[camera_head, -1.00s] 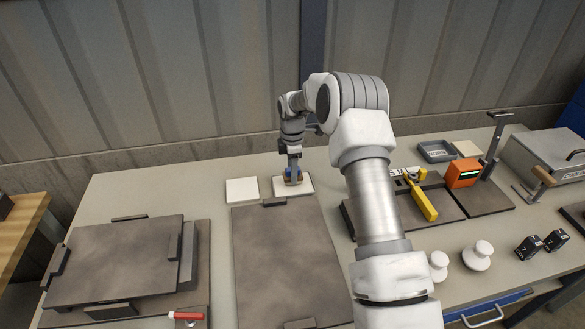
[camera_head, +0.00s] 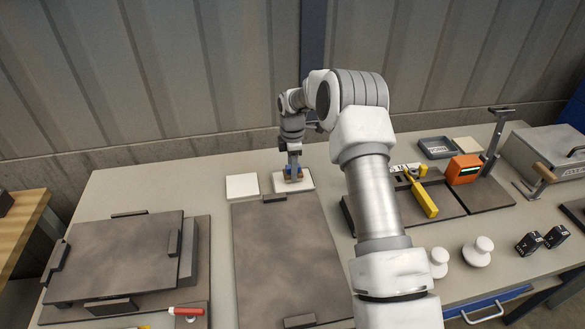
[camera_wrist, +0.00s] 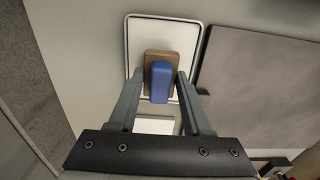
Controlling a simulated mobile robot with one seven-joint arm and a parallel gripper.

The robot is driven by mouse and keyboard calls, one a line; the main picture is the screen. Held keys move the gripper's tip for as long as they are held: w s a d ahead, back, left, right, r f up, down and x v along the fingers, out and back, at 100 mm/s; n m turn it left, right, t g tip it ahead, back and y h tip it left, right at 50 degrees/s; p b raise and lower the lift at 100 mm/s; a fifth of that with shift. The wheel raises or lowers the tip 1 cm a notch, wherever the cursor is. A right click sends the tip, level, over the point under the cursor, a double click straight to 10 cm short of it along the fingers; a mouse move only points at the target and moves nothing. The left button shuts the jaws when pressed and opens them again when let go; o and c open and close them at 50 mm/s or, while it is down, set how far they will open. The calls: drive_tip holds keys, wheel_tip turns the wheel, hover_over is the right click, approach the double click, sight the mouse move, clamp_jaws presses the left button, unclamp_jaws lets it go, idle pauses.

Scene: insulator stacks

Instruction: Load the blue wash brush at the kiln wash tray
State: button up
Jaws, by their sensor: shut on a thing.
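The wash brush has a blue handle and a brown block-shaped head. In the wrist view the blue handle (camera_wrist: 160,82) stands between the two fingers of my gripper (camera_wrist: 158,84). My gripper is shut on it. The brush head lies over a pale, shallow, rimmed tray (camera_wrist: 190,32). In the head view my gripper (camera_head: 293,174) points down over this white tray (camera_head: 306,184), with only small parts of the blue brush (camera_head: 287,171) visible around the fingers. The brush head is at or close to the tray surface; I cannot tell whether it touches.
A white square (camera_head: 242,187) lies just left of the tray. A large dark slab (camera_head: 275,255) lies in front of it. More slabs (camera_head: 115,260) are at left. A yellow tool (camera_head: 422,198), an orange device (camera_head: 463,169) and white insulators (camera_head: 477,252) are at right.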

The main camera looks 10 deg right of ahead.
drive_tip(key=shift+f+b, duration=0.35)
drive_tip(key=shift+f, duration=0.15)
idle(1.2)
drive_tip(key=shift+r, duration=0.1)
drive_tip(key=shift+r+p, duration=1.9)
drive_tip(key=shift+r, duration=1.6)
drive_tip(key=shift+s+r+m, duration=0.1)
drive_tip(key=shift+s+m, duration=0.45)
drive_tip(key=shift+m, duration=0.05)
drive_tip(key=s+r+m, duration=0.1)
drive_tip(key=s+m, duration=1.5)
drive_tip(key=s, duration=0.3)
drive_tip(key=shift+s+m, duration=0.2)
drive_tip(key=shift+m, duration=0.2)
